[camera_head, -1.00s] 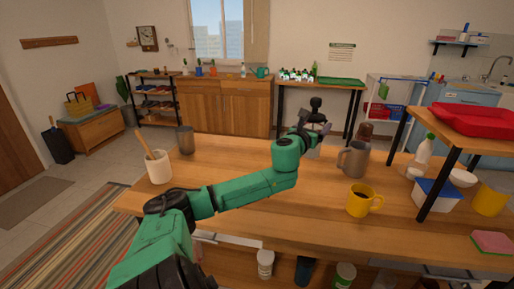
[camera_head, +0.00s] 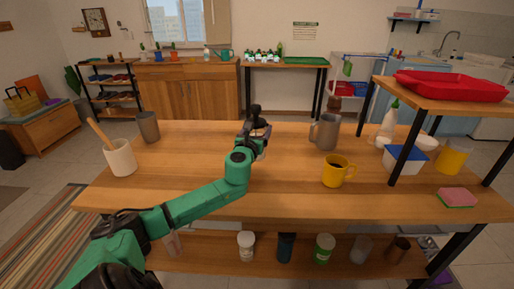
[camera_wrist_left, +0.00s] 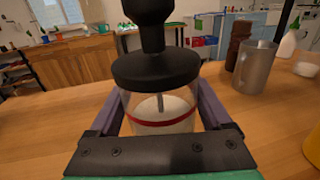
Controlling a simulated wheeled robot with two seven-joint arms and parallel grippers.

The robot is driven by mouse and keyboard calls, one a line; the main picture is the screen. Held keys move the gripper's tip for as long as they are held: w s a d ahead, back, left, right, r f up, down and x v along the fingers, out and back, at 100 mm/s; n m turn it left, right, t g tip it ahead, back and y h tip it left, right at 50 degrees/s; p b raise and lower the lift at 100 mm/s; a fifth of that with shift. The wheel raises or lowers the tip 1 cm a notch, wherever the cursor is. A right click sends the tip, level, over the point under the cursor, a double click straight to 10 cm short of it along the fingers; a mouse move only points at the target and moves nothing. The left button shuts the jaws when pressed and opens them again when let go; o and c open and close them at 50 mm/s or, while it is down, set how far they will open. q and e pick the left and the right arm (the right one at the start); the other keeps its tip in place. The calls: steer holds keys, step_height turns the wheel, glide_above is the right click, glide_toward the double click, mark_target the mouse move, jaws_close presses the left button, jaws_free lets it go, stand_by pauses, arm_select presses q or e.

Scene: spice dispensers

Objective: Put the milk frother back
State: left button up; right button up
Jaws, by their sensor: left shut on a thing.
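The milk frother is a clear glass jar with a black lid, a black plunger knob (camera_head: 255,111), a red band and white liquid inside. It stands upright between the fingers of my left gripper (camera_head: 258,134), over the middle of the wooden table. In the left wrist view, the frother (camera_wrist_left: 157,70) fills the middle, with the fingers of my left gripper (camera_wrist_left: 160,112) on both sides of the glass. The gripper is shut on it. My arm hides much of the jar in the head view, and I cannot tell whether its base touches the table. My right gripper is not in view.
On the table (camera_head: 215,140) are a grey pitcher (camera_head: 325,133), a yellow mug (camera_head: 335,172), a white crock (camera_head: 121,158) with a wooden utensil and a grey cup (camera_head: 149,127). A raised shelf with a red tray (camera_head: 450,86) stands right. Several containers sit on the lower shelf.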

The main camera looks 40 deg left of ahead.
arm_select(q)
steer(key=shift+f+b, duration=0.65)
steer(key=shift+f, duration=1.65)
steer(key=shift+f, duration=0.1)
steer(key=o, duration=1.5)
steer(key=shift+f, duration=0.1)
steer(key=shift+r, duration=0.25)
steer(key=shift+s+d+f, duration=0.1)
steer(key=shift+s+d, duration=0.05)
steer(key=shift+s, duration=0.15)
steer(key=p+v, duration=0.1)
steer(key=v, duration=1)
steer(key=shift+s+d, duration=0.1)
steer(key=shift+s, duration=0.1)
